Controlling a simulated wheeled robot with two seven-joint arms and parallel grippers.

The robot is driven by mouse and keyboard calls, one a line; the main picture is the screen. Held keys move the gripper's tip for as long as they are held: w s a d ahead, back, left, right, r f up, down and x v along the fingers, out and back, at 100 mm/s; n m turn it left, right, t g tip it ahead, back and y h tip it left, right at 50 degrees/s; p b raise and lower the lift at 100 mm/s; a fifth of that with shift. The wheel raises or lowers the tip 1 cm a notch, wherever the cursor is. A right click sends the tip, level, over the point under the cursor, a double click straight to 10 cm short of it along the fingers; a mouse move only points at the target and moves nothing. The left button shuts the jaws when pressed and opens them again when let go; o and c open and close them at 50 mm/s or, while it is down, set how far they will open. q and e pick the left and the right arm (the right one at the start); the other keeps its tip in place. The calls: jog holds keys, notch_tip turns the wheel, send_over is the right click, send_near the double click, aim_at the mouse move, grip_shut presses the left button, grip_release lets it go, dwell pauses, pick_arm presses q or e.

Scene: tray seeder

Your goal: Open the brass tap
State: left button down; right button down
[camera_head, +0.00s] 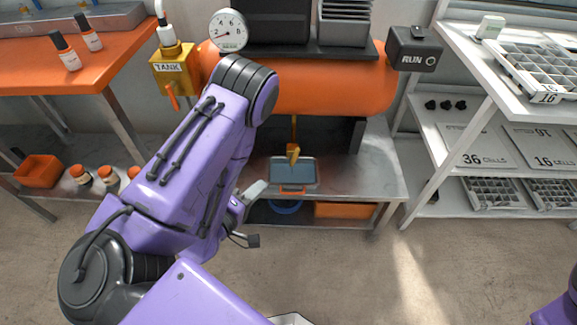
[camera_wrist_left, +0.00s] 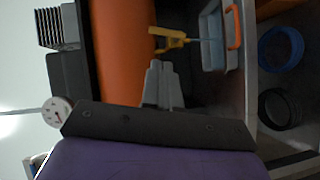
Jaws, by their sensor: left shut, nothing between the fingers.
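The brass tap (camera_head: 293,153) hangs below the orange tank above a shelf; it also shows in the left wrist view (camera_wrist_left: 170,39). A thin pale-blue line, looking like water, runs from its spout to a blue-grey pan (camera_wrist_left: 212,45) with an orange handle. The pan (camera_head: 281,166) stands under the tap in the head view. My left gripper (camera_head: 258,187) is shut and empty, to the left of the pan. In the left wrist view its fingertips (camera_wrist_left: 160,64) are a short way from the tap, not touching it. My right gripper is out of view.
The orange tank (camera_head: 335,85) carries a gauge (camera_head: 228,30) and a yellow TANK valve block (camera_head: 172,68). A RUN box (camera_head: 413,49) is at right. Blue and black rings (camera_wrist_left: 281,48) lie beyond the pan. White shelves (camera_head: 420,143) stand at right, an orange table (camera_head: 100,60) at left.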

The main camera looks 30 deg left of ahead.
pick_arm(q)
send_near(295, 155)
jog(key=w, duration=0.4)
jog(key=w+f, duration=0.1)
jog(key=w, duration=0.1)
jog(key=shift+w, duration=0.4)
dwell(0.3)
jog(key=shift+d+r+m, duration=0.1)
jog(key=shift+m, duration=0.2)
